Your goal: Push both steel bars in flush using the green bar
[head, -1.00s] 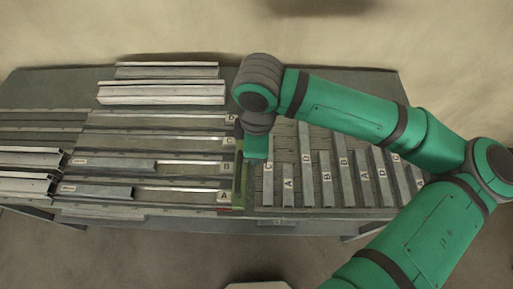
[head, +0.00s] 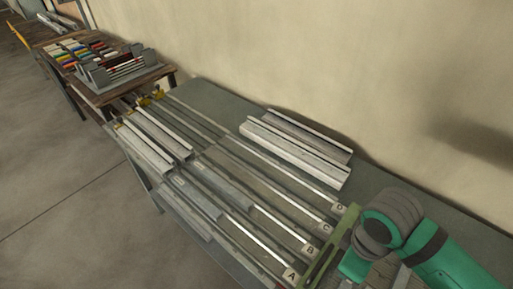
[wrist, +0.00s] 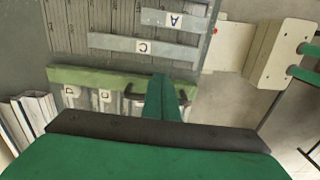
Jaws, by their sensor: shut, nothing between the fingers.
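The green bar (head: 328,252) stands across the right-hand ends of the lanes labelled A, B, C and D. In the wrist view it lies crosswise (wrist: 100,79), with labels D and C close beside it. Two grey steel bars lie lengthwise in the lanes, one in lane B (head: 230,184) and one in lane A (head: 196,194), both well back from the labelled ends. My gripper (head: 350,272) is shut and empty, its tip close against the green bar. The wrist view shows the fingers (wrist: 160,97) at the bar; contact is hard to tell.
Long pale profiles (head: 293,150) lie at the bench's back. A second table (head: 95,75) with coloured blocks and a rack stands farther left.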

